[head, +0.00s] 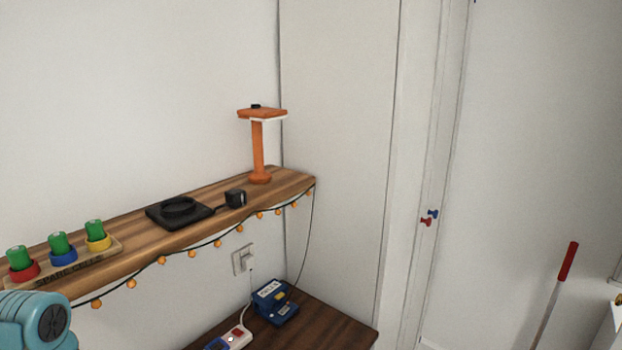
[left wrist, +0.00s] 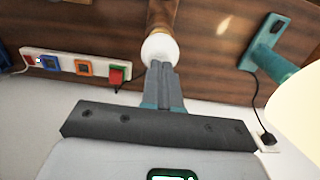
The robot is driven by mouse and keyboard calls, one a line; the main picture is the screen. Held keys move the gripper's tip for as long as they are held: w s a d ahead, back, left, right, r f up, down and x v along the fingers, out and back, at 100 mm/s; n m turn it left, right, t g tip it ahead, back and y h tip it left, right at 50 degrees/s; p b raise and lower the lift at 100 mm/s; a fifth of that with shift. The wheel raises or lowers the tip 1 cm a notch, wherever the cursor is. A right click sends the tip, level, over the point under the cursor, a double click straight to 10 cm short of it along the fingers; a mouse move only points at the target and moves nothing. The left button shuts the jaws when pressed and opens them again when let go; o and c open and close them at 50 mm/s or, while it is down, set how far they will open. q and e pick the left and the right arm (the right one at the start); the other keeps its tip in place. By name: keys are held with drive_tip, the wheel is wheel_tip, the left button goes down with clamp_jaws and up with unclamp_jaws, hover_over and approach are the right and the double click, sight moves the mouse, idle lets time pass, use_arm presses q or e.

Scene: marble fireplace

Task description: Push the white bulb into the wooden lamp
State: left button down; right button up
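The white bulb (left wrist: 160,49) shows in the left wrist view as a round white end on the brown wooden lamp (left wrist: 162,15), whose stem runs up to the top edge. My left gripper (left wrist: 160,68) has its grey fingers pressed together, with nothing seen between them. Their tips are at the lower edge of the bulb, touching it or just short of it; I cannot tell which. How deep the bulb sits in the lamp is not clear. In the head view neither gripper, nor the white bulb, shows.
In the left wrist view, a white power strip (left wrist: 65,64) with coloured sockets lies left, and a teal device (left wrist: 265,55) with a black cord right. In the head view, a wooden shelf (head: 140,248) carries green cells (head: 60,244), a black pad (head: 180,211) and an orange stand (head: 258,150).

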use_arm(q)
drive_tip(key=shift+f+b, duration=0.45)
drive_tip(key=shift+f, duration=0.15)
idle(0.4)
drive_tip(key=shift+s+r, duration=0.1)
drive_tip(key=shift+r, duration=0.05)
drive_tip(key=shift+r+p, duration=0.65)
drive_tip(key=shift+p, duration=0.15)
wheel_tip(320, 180, up, 5)
drive_tip(key=p, duration=0.4)
drive_tip(key=shift+f, duration=0.2)
drive_tip(key=shift+f, duration=0.15)
